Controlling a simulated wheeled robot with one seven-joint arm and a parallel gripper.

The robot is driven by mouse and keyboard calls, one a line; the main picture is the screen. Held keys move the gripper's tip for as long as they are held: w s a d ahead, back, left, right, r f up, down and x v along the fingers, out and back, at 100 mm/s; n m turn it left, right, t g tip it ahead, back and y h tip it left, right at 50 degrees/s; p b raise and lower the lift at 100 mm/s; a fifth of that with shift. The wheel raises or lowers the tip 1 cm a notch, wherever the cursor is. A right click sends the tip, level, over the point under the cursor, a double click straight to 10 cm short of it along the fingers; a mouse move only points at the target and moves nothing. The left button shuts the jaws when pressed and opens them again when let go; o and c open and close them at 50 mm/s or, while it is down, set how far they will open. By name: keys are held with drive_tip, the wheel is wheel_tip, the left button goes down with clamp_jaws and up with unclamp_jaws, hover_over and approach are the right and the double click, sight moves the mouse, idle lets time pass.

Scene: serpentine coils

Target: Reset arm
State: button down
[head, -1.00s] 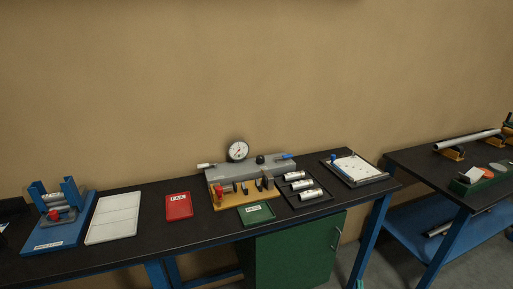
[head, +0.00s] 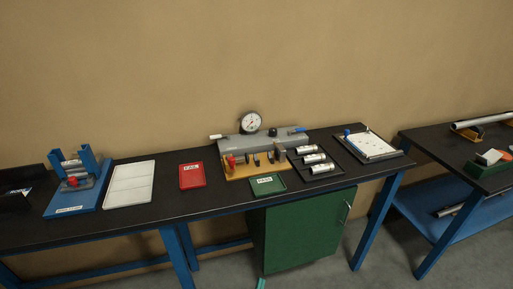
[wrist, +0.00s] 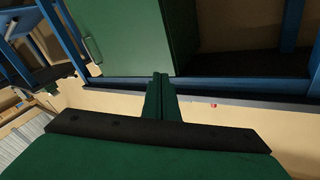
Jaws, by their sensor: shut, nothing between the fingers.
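My gripper (wrist: 160,97) shows in the wrist view, its two dark green fingers pressed together, with nothing between them. Beyond its tips are the green cabinet (wrist: 120,38) and the blue bench frame. In the head view only a small green tip (head: 261,284) shows at the bottom edge, below the cabinet; it may be part of my gripper. The gripper is apart from everything on the bench.
The black bench (head: 160,205) holds a blue fixture (head: 78,188), white tray (head: 130,183), red tray (head: 192,176), green tray (head: 268,185), dial gauge (head: 251,122) and a black tray of cylinders (head: 318,173). A clipboard-like board (head: 370,145) lies right. A second bench (head: 440,148) stands beyond a floor gap.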

drive_tip(key=s+a+r+n+g+y, duration=0.1)
drive_tip(key=s+a, duration=0.2)
drive_tip(key=s, duration=0.8)
drive_tip(key=s+a+r+n+g+y, duration=0.1)
drive_tip(key=s+a+r, duration=0.1)
drive_tip(key=s, duration=0.8)
drive_tip(key=s+d+r+n+y, duration=0.1)
drive_tip(key=s+d+r+n, duration=0.1)
drive_tip(key=s+r, duration=0.2)
drive_tip(key=s+d+r+n+y, duration=0.1)
drive_tip(key=s+d+r+n, duration=0.1)
drive_tip(key=s+r, duration=0.3)
drive_tip(key=s+n, duration=0.1)
drive_tip(key=s, duration=0.3)
drive_tip(key=shift+s+r+g+y, duration=0.2)
drive_tip(key=shift+g+y, duration=0.1)
drive_tip(key=shift+g, duration=0.1)
drive_tip(key=shift+d, duration=0.1)
